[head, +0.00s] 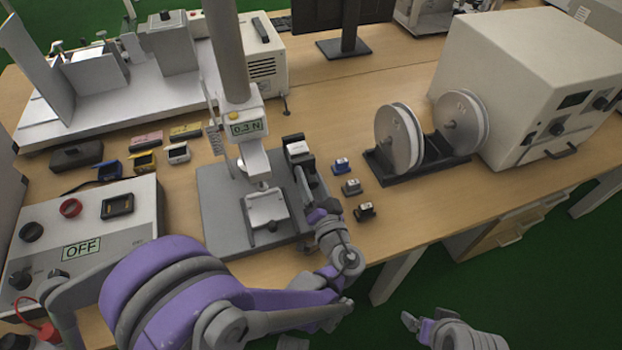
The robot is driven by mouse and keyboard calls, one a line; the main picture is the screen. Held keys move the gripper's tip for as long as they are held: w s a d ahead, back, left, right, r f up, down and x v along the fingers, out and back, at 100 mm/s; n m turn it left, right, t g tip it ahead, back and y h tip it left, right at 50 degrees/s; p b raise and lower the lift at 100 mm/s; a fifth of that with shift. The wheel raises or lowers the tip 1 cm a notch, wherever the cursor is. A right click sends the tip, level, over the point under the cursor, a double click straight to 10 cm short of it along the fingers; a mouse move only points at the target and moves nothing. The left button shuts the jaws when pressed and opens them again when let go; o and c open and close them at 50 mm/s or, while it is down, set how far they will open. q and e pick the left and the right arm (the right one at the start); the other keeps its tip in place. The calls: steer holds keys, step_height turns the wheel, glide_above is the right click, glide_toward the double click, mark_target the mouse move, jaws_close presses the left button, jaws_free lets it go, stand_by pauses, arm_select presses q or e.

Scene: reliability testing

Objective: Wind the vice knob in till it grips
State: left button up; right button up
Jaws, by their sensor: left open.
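The small grey vice (266,211) stands on the base plate (222,212) of a force tester, under its probe. The tester's display (246,128) reads 0.3 N. My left gripper (306,190) is open just right of the vice, over the right part of the base plate. I cannot make out the vice knob; my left gripper may hide it. Whether the gripper touches anything there is unclear. The gap between the vice jaws is too small to judge. My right gripper (417,324) is low at the bottom right, away from the table; its finger opening is unclear.
Small blue, grey and black blocks (352,187) lie right of the base plate. A black stand with two white reels (400,137) and a beige instrument (530,80) are farther right. A control box showing OFF (82,248) is at left. The front table edge is close to my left wrist.

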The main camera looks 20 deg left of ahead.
arm_select(q)
jaws_close()
steer(key=shift+m, duration=0.3)
steer(key=m, duration=0.9)
steer(key=shift+f+m, duration=0.1)
steer(key=shift+m, duration=0.2)
steer(key=m, duration=0.4)
steer(key=shift+g+b, duration=0.3)
steer(key=m, duration=0.5)
stand_by(0.4)
